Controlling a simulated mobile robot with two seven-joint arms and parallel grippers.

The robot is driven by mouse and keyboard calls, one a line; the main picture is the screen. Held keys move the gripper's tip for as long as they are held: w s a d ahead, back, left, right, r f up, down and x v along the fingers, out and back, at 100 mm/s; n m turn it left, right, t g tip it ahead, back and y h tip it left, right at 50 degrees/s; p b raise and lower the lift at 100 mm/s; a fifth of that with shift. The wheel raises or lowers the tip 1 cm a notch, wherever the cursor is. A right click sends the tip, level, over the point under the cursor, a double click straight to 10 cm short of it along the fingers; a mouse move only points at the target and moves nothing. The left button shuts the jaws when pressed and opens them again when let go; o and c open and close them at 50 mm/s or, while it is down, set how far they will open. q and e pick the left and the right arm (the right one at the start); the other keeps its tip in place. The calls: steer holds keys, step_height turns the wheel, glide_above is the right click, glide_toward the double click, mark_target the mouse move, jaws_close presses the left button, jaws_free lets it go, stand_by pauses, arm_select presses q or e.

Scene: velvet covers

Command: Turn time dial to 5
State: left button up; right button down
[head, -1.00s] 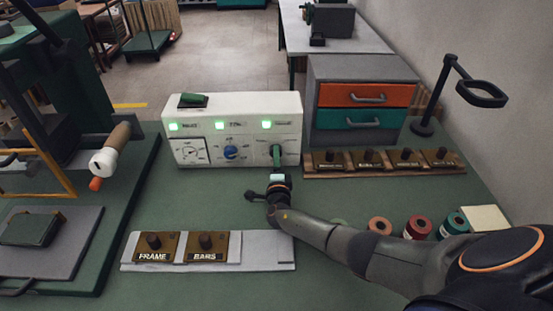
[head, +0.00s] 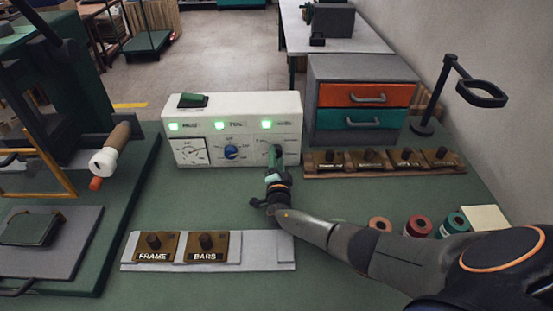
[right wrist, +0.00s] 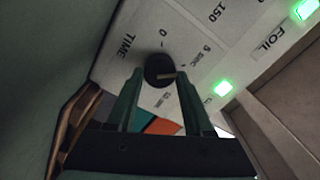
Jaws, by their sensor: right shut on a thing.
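The white control box (head: 200,112) stands at the back of the green bench with three lit green lamps. The time dial is a dark round knob at the box's right end; the right wrist view shows it (right wrist: 158,67) beside the printed word TIME, with a pale pointer line toward the right, roughly on the side of the "5 sec" print. My right gripper (head: 276,153) reaches the box front and is shut on the dial, one finger on each side in the right wrist view (right wrist: 157,84). In the head view the gripper hides the dial. My left gripper is not in view.
A blue knob (head: 231,152) and a gauge (head: 189,151) sit left on the same panel. A drawer cabinet (head: 333,124) stands right of the box. FRAME (head: 155,246) and BARS (head: 207,247) blocks lie in front. Coloured rolls (head: 418,227) are at the right.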

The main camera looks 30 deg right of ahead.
steer(key=shift+c, duration=1.8)
jaws_free()
steer(key=shift+o, duration=0.3)
steer(key=shift+a+r, duration=0.1)
steer(key=shift+s+a+r, duration=0.2)
steer(key=shift+a+r, duration=0.1)
steer(key=shift+s+a+f, duration=0.25)
steer(key=shift+s+f, duration=0.1)
steer(key=shift+s, duration=0.4)
steer(key=v, duration=1)
steer(key=shift+s, duration=0.15)
steer(key=shift+f, duration=0.1)
